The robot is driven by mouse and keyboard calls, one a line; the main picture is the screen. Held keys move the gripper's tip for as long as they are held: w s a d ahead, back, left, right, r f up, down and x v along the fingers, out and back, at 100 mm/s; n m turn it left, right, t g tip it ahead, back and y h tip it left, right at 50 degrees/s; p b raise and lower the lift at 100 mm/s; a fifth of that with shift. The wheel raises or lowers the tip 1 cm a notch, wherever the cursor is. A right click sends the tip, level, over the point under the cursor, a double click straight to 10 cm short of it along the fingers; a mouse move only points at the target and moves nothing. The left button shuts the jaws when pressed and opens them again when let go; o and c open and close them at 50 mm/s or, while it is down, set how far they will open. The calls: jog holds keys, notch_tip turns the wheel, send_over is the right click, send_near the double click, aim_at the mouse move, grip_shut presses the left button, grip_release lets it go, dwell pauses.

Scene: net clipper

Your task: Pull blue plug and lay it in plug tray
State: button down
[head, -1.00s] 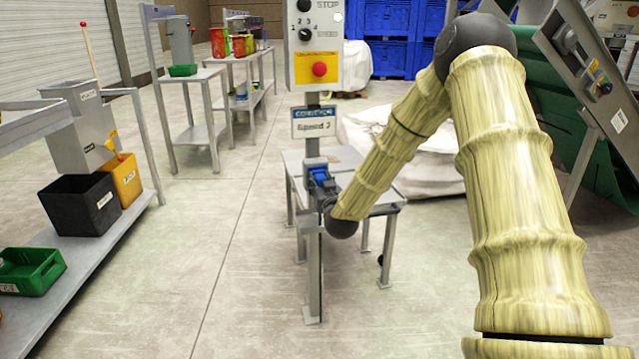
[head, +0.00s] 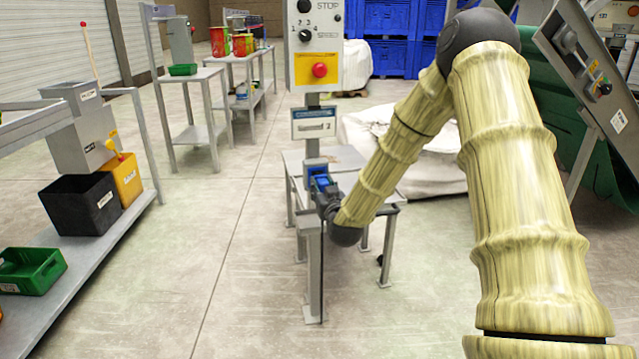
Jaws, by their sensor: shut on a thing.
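The blue plug (head: 322,182) is at the front of the post below the conveyor control box, close to the blue-grey socket there. I cannot tell whether it is still seated or just out of the socket. My gripper (head: 325,194) is shut on the plug from the near side, and its fingers partly hide it. A dark cable (head: 322,270) hangs below it. A green tray (head: 32,270) lies on the low shelf at the left. Another green tray (head: 183,70) is on a far stand. I cannot tell which one is the plug tray.
The control box (head: 318,45) with a red button stands above the plug. A small grey table (head: 375,180) is behind it. Black (head: 80,205) and yellow (head: 126,180) bins stand on the left shelf. The floor between shelf and post is clear.

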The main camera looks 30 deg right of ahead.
jog(key=shift+v, duration=1.4)
jog(key=shift+s+p, duration=0.2)
jog(key=shift+p, duration=0.1)
jog(key=shift+w, duration=0.25)
jog(key=shift+w+d, duration=0.2)
jog(key=shift+w, duration=0.25)
notch_tip(320, 180, down, 10)
jog(key=b, duration=0.5)
dwell(1.2)
jog(key=shift+w+r, duration=0.1)
jog(key=shift+w, duration=0.15)
jog(key=shift+x, duration=2.3)
jog(key=shift+f, duration=0.45)
dwell(0.5)
